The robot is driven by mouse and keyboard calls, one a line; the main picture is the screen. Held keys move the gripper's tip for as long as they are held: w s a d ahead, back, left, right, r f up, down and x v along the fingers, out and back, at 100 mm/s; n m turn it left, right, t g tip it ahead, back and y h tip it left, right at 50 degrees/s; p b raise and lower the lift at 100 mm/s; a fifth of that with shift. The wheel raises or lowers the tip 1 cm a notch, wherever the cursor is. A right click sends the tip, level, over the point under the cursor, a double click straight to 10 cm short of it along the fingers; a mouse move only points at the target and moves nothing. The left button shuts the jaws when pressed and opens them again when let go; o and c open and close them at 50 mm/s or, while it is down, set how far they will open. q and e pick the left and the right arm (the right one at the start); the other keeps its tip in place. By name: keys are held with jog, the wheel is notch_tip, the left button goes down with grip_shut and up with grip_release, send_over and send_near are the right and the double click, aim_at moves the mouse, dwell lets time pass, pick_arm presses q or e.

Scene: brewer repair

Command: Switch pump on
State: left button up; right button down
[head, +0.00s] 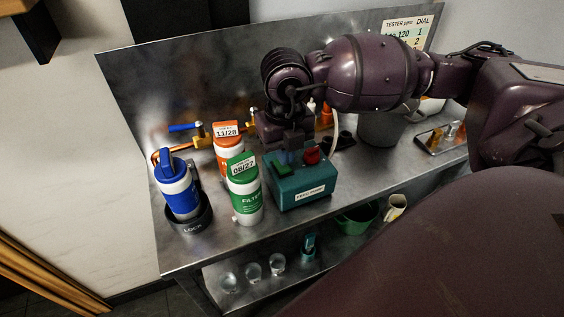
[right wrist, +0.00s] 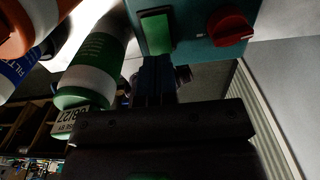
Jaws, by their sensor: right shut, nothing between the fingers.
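The pump box (head: 302,193) is a teal box with a white label, standing on the steel counter. A green switch (head: 281,168) and a red knob (head: 312,156) are on its top. My right gripper (head: 291,157) points down at the box top, close to the switch and knob, shut and empty. In the right wrist view the fingertips (right wrist: 155,68) are just beside the green switch (right wrist: 157,33), and the red knob (right wrist: 229,27) is to the right. I cannot tell whether the fingers touch the switch. My left gripper is not in view.
A green filter bottle (head: 245,190) stands close left of the box, with an orange one (head: 228,148) behind. A blue bottle (head: 179,190) sits in a black holder farther left. A steel backsplash (head: 190,75) rises behind.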

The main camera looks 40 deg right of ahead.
aim_at(285, 169)
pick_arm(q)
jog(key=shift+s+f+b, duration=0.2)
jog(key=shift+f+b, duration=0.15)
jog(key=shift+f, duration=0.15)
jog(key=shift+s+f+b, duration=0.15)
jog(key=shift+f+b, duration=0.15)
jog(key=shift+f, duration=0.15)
pick_arm(e)
jog(key=shift+s+f, duration=0.1)
jog(key=shift+f, duration=1.25)
dwell(0.4)
jog(key=shift+r+p, duration=0.45)
jog(key=shift+r, duration=0.3)
jog(key=shift+r+p, duration=1.55)
jog(key=shift+r, duration=1.25)
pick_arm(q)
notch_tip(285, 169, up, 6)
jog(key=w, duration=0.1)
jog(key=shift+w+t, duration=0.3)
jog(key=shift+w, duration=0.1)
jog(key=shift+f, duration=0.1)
